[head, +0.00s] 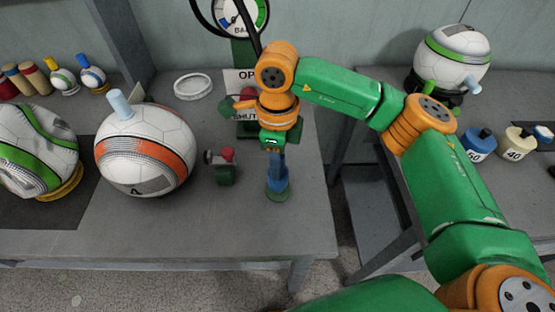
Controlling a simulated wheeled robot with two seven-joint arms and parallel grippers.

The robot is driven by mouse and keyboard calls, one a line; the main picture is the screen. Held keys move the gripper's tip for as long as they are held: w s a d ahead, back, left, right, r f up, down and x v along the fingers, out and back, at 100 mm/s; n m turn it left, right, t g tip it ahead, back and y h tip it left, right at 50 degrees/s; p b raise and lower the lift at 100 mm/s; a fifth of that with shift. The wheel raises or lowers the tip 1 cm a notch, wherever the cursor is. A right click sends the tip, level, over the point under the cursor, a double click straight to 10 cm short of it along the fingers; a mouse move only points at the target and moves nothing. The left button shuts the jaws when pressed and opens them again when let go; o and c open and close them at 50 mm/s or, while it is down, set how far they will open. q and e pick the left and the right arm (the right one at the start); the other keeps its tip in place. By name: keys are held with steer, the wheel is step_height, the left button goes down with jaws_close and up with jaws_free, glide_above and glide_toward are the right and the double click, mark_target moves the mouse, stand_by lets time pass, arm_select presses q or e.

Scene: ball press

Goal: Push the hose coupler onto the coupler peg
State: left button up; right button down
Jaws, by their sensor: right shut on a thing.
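My right gripper (276,158) points straight down over the grey table and is shut on a blue piece (277,180), which looks like the hose coupler. Below it is a round green base (278,196) on the table, which looks like the foot of the coupler peg. The blue piece stands upright in line with this base. The peg itself is hidden, and I cannot tell whether the coupler is around it or just above it. A black hose (250,32) hangs from above and passes behind my right arm. My left gripper is out of view.
A small green fixture with a red knob (227,154) stands left of the base. Behind are a valve with an open/shut sign and a gauge (240,14). An orange-striped ball (148,150), a green-striped ball (38,150) and a white ring (193,86) lie left. The front right table corner is clear.

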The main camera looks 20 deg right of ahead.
steer(key=shift+f+b, duration=1.05)
steer(key=shift+f, duration=0.15)
steer(key=c, duration=0.5)
jaws_free()
step_height(320, 180, up, 7)
steer(key=shift+r, duration=0.1)
